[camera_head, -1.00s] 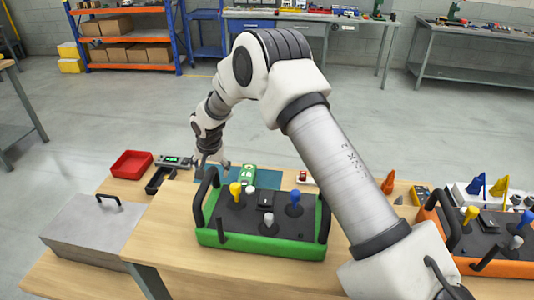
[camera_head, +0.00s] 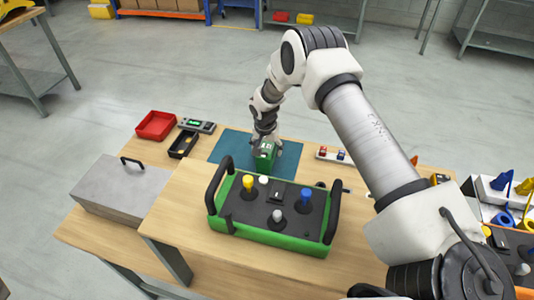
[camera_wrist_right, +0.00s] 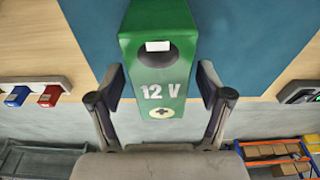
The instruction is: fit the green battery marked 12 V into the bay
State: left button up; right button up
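The green battery (camera_head: 264,155) stands on a blue-green mat (camera_head: 229,147) behind the green-sided control console (camera_head: 270,240). In the right wrist view the battery (camera_wrist_right: 160,60) shows "12 V", a plus sign and a dark recess with a white patch. My right gripper (camera_wrist_right: 162,78) is open, with one finger on each side of the battery and small gaps showing. In the head view this gripper (camera_head: 265,140) is down at the battery. I cannot make out the bay clearly; the console's near side and underside are hidden. My left gripper is not in view.
A red tray (camera_head: 156,125), a black tray (camera_head: 183,144) and a device with a green display (camera_head: 197,125) stand left of the mat. A small holder with red and blue pieces (camera_head: 333,154) lies right of it. A grey lidded box (camera_head: 121,190) is at front left.

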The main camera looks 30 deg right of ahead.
jog(key=shift+s+a+r, duration=0.1)
jog(key=shift+a, duration=0.05)
jog(key=c, duration=1.1)
grip_shut()
jog(key=shift+r, duration=0.1)
